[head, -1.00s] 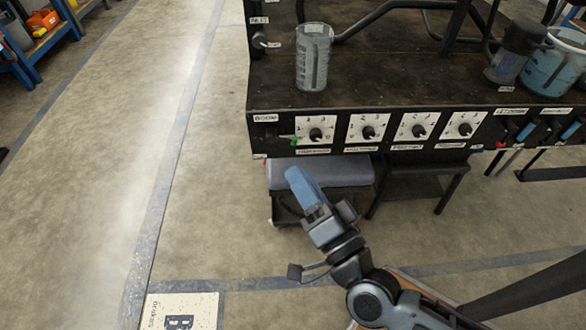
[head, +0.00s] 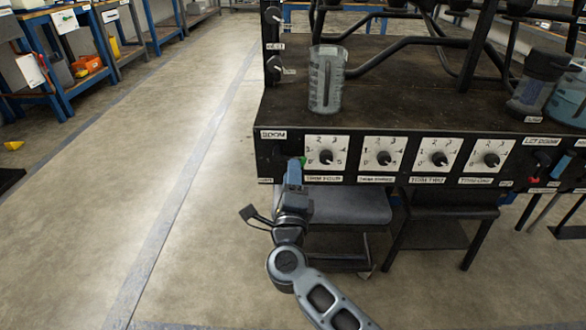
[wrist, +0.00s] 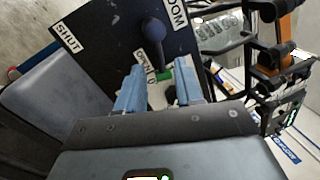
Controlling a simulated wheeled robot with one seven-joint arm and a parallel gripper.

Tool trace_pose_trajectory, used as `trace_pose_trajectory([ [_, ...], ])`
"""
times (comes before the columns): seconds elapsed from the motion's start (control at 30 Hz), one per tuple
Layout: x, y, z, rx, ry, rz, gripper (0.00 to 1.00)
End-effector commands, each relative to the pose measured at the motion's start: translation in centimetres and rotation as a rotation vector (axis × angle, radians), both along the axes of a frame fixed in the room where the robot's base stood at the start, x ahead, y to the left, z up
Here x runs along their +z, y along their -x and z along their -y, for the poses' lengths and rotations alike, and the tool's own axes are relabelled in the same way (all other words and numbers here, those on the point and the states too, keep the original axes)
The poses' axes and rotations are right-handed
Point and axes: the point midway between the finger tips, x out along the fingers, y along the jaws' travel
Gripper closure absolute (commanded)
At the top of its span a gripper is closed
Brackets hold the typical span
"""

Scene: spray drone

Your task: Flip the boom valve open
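The boom valve is on the left end of the black front panel, under a BOOM label (head: 273,134). In the wrist view its dark rounded lever part (wrist: 153,32) stands out from the panel, with a green piece (wrist: 165,75) near a label that seems to read OPEN (wrist: 146,66). A SHUT label (wrist: 68,37) sits at the panel's far left corner. My gripper (wrist: 158,88) is open, its two blue fingers on either side of the green piece. Whether they touch it I cannot tell. In the head view my gripper (head: 294,165) covers part of the valve.
Several numbered dials, such as the nearest one (head: 326,158), lie just right of the valve. A clear jug (head: 327,80) stands on the deck above. A grey-topped stool (head: 345,207) is under the panel. The floor (head: 90,200) to the left is free.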

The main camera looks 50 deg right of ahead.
Motion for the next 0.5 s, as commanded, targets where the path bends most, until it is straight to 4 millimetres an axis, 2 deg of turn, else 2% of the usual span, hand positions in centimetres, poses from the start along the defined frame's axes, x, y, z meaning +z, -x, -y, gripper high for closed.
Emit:
trace_pose_trajectory([
  [0.2, 0.5, -1.7, 2.2, -0.001, 0.001, 0.001, 0.64],
  [0.5, 0.7, -2.2, 2.9, 0.001, 0.0, -0.001, 0.64],
])
